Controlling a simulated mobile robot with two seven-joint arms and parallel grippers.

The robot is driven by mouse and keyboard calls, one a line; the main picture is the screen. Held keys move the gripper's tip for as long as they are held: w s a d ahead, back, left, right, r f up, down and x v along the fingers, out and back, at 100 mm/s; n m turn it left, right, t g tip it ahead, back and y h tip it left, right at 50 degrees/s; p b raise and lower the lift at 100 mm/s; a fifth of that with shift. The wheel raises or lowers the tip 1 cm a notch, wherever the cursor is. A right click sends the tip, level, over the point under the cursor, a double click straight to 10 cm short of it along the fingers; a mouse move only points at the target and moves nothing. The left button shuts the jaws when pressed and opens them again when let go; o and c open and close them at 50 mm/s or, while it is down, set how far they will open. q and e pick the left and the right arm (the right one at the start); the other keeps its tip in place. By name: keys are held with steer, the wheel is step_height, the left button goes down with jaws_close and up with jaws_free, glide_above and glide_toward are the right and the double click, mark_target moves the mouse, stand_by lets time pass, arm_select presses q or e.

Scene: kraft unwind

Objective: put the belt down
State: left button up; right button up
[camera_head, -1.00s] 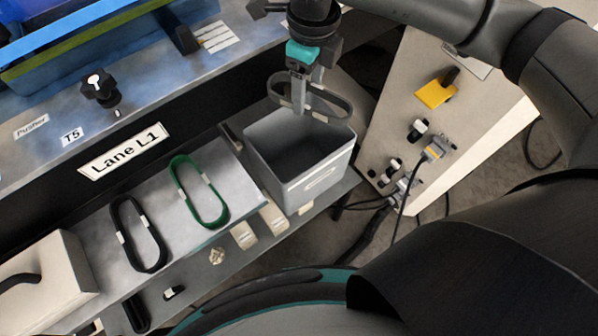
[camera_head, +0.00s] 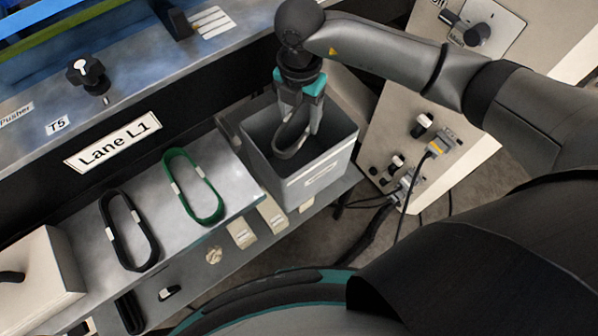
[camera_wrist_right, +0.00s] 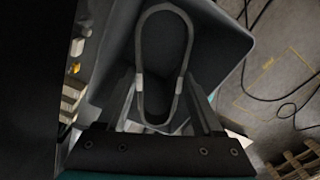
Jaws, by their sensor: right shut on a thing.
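A dark grey belt (camera_head: 284,153) with light bands hangs as a long loop from my right gripper (camera_head: 299,122). The gripper is shut on it. In the right wrist view the belt (camera_wrist_right: 187,50) stretches out from between the fingers (camera_wrist_right: 158,105). The belt and fingertips are at the mouth of a grey bin (camera_head: 318,178), and the belt's lower end shows against the bin's dark inside. I cannot tell whether the belt touches the bin's floor or walls. The bin also shows behind the belt in the right wrist view (camera_wrist_right: 222,42). My left gripper is out of view.
A green belt (camera_head: 178,190) and a black belt (camera_head: 116,238) lie on the metal shelf left of the bin. A sign reading Lane L1 (camera_head: 112,140) is behind them. A pale panel with knobs and a connector (camera_head: 440,142) stands right of the bin.

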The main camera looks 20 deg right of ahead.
steer(key=b, duration=0.4)
glide_above(300, 164)
steer(key=s, duration=0.2)
steer(key=f, duration=1.6)
steer(key=shift+w+a+f, duration=0.15)
steer(key=shift+a+f, duration=0.05)
steer(key=shift+a, duration=0.1)
step_height(300, 164, down, 4)
steer(key=shift+r+b, duration=0.2)
steer(key=shift+b, duration=0.55)
steer(key=shift+f, duration=0.55)
steer(key=o, duration=1.1)
steer(key=shift+r, duration=0.1)
steer(key=shift+o, duration=1.4)
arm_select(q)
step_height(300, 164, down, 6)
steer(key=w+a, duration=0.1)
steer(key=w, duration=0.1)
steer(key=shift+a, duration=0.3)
